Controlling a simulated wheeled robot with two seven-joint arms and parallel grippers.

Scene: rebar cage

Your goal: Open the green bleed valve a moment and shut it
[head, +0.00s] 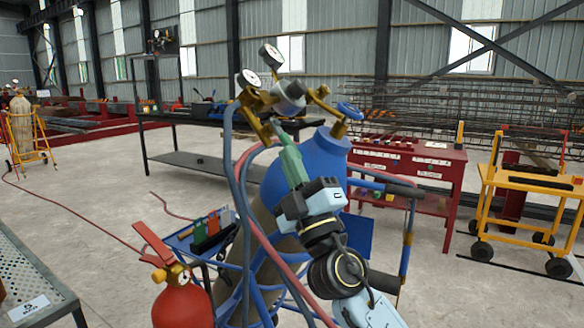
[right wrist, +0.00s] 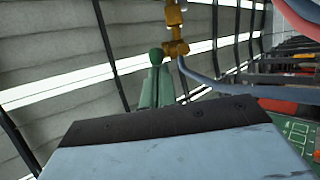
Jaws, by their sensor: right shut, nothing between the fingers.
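My right gripper (head: 279,135) reaches up in front of the blue cylinder (head: 312,160), its pale green fingers together and empty, the tips close to the brass regulator fittings (head: 255,122). In the right wrist view the shut fingers (right wrist: 156,72) point at a small dark green rounded piece (right wrist: 156,56), which looks like the green bleed valve. It sits beside a brass fitting (right wrist: 175,47). I cannot tell whether the fingertips touch it, nor how far it is turned. The head view hides it behind the fingers. My left gripper is out of view.
Two gauges (head: 271,55) top the regulator, and a blue handwheel (head: 349,110) is to its right. Red and blue hoses (head: 240,190) hang close to my right arm. A red extinguisher (head: 183,303) stands lower left, a red cabinet (head: 432,165) and yellow cart (head: 530,180) at right.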

